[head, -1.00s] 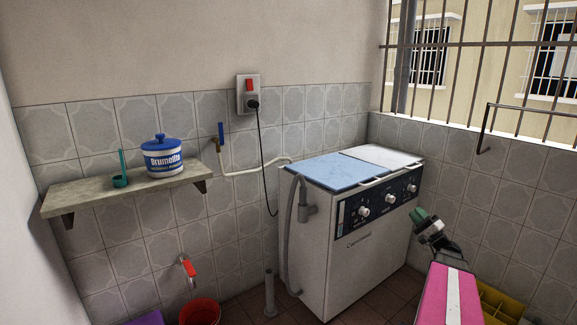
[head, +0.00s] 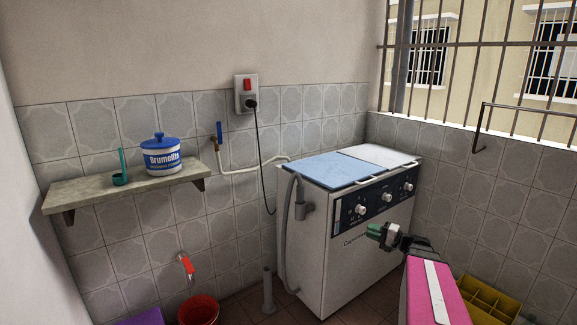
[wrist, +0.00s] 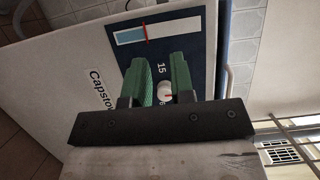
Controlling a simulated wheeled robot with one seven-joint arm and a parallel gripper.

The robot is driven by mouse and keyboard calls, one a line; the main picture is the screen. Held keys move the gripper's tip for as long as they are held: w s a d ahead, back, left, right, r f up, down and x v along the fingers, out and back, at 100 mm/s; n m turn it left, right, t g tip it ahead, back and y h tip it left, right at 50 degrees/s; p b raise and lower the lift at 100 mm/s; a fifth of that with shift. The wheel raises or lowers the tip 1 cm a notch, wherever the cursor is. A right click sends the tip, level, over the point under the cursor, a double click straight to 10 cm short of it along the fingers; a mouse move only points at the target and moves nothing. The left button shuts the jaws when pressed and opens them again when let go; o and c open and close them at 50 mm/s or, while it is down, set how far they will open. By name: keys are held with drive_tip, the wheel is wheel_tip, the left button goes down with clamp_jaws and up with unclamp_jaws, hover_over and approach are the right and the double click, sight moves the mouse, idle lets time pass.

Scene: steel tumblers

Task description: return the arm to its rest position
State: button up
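My gripper (head: 373,233) shows in the head view in front of the washing machine's front face, below its control knobs. In the wrist view the two green fingers of my gripper (wrist: 160,70) stand apart with nothing held between them. A white knob (wrist: 165,91) shows through the gap between the fingers. In the head view, my pink and white arm reaches in from the lower right. The washing machine (head: 350,250) is white with a dark control strip and a blue and white top. Whether the fingers touch the machine is hard to tell.
A shelf (head: 85,196) on the left holds a blue-and-white tub (head: 162,157) and a green scoop (head: 120,177). A red bucket (head: 198,310) and purple item (head: 140,318) sit below. A yellow crate (head: 493,300) lies at right beside my arm. The window has bars (head: 500,85).

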drive_tip(key=s+a+f+n+g+h, duration=0.2)
drive_tip(key=s+a+f+g, duration=0.15)
drive_tip(key=a, duration=0.25)
drive_tip(key=s+a+f+n+g+h, duration=0.1)
drive_tip(key=s+a+f+g+h, duration=0.1)
drive_tip(key=s+a+f+g, duration=0.3)
drive_tip(key=s+a+f+n+h, duration=0.1)
drive_tip(key=s+n+h, duration=0.1)
drive_tip(key=h, duration=0.3)
drive_tip(key=s+a+f+n+g+h, duration=0.1)
drive_tip(key=s+f+n+h, duration=0.1)
drive_tip(key=s+h, duration=0.2)
drive_tip(key=shift+a+f+h, duration=0.3)
drive_tip(key=shift+a+h, duration=0.1)
drive_tip(key=shift+h, duration=0.6)
